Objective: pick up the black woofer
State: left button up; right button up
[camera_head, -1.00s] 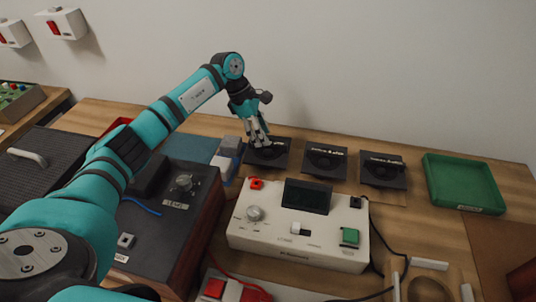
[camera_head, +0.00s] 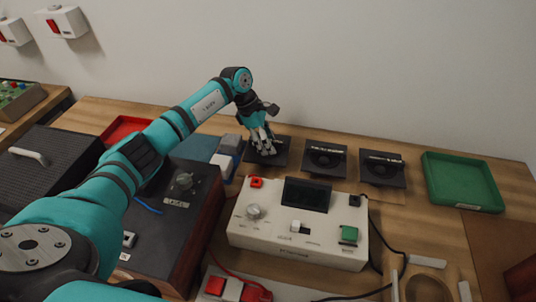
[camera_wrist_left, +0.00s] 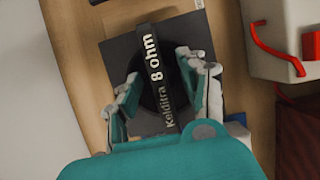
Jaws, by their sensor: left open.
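Three black square woofers lie in a row at the back of the wooden bench: the left one (camera_head: 282,158), the middle one (camera_head: 325,158) and the right one (camera_head: 383,168). My left gripper (camera_head: 264,151) is open, low over the left woofer and partly hiding it. In the left wrist view, my left gripper (camera_wrist_left: 160,75) has its fingers on either side of that woofer's raised bar, which reads "Kelditra 8 ohm" (camera_wrist_left: 157,60). The woofer's square plate (camera_wrist_left: 120,52) spreads beneath. I cannot tell whether the fingers touch it. My right gripper is not in view.
A white control box (camera_head: 298,245) stands in front of the woofers. A green tray (camera_head: 463,181) is at the right. A blue-grey block (camera_head: 229,146) sits close to the left of the gripper. The wall is behind.

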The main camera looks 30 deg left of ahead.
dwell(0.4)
pick_arm(q)
grip_shut()
jog(key=shift+f, duration=0.1)
jog(key=shift+w+r, duration=0.1)
jog(key=shift+r, duration=0.1)
dwell(0.3)
